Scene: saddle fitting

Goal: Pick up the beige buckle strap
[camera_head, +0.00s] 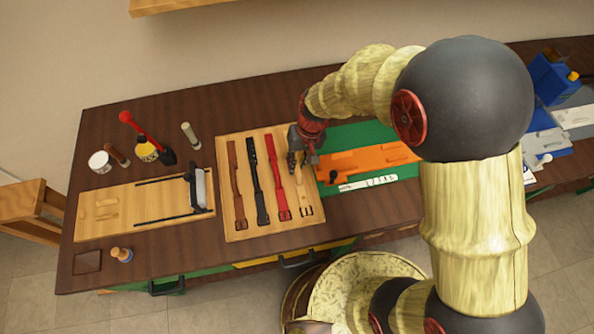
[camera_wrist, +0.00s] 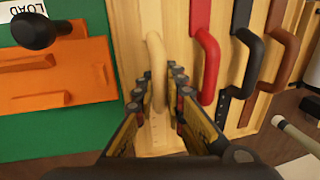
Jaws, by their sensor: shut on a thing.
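The beige buckle strap (camera_head: 301,186) lies at the right end of a row of straps on a light wooden board (camera_head: 231,147). Its buckle end points to the front of the board, and its upper part is hidden behind my gripper in the head view. My gripper (camera_head: 299,162) is over that upper part. In the wrist view the beige strap (camera_wrist: 155,65) runs up from between the two fingers of my gripper (camera_wrist: 160,95). The fingers stand on either side of the strap and are shut on it, close to the board.
Red (camera_head: 278,188), black (camera_head: 258,180) and brown (camera_head: 236,185) straps lie beside it on the board. An orange fixture (camera_head: 365,159) on a green mat (camera_wrist: 60,133) is on the other side. A wooden jig board (camera_head: 110,212), pots and a red-handled tool stand at the left.

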